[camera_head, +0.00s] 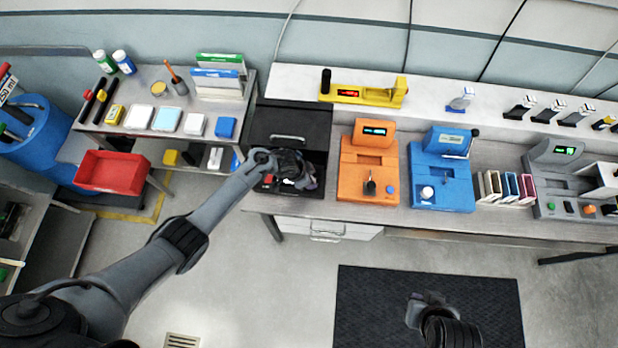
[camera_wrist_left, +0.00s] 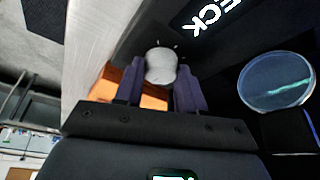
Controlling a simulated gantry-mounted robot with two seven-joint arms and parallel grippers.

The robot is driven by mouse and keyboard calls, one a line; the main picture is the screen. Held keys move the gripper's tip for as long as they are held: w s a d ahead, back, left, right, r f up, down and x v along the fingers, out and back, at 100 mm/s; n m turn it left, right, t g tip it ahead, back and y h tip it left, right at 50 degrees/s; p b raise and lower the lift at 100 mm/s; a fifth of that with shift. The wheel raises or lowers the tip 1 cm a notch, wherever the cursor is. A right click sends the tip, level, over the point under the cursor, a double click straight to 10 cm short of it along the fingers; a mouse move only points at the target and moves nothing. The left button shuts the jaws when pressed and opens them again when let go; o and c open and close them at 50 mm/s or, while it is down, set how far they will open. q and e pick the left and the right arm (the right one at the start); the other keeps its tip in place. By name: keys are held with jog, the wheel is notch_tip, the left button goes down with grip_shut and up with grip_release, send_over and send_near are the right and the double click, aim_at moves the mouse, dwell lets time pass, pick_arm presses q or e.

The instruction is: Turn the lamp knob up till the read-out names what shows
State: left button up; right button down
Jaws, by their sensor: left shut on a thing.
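The black device (camera_head: 292,122) stands at the left end of the long bench. My left gripper (camera_head: 292,182) is over its front and hides most of the controls there. In the left wrist view, the two dark fingers of my left gripper (camera_wrist_left: 158,88) are shut on a pale grey round knob (camera_wrist_left: 161,62), with small tick marks around it. A round window (camera_wrist_left: 275,80) on the right shows a thin teal streak. A small lit green read-out (camera_wrist_left: 172,177) is cut off at the bottom edge, and I cannot read it. My right gripper (camera_head: 428,308) hangs above the dark floor mat, away from the bench.
An orange device (camera_head: 357,180) stands just right of the black one, then a blue device (camera_head: 440,188). A yellow device (camera_head: 375,95) is on the shelf behind. A side table with a red bin (camera_head: 112,171) is at left. The floor in front is clear.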

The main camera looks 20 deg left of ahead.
pick_arm(q)
jog(key=shift+m+g, duration=0.3)
jog(key=shift+m, duration=0.5)
jog(key=o, duration=1)
jog(key=shift+r, duration=0.1)
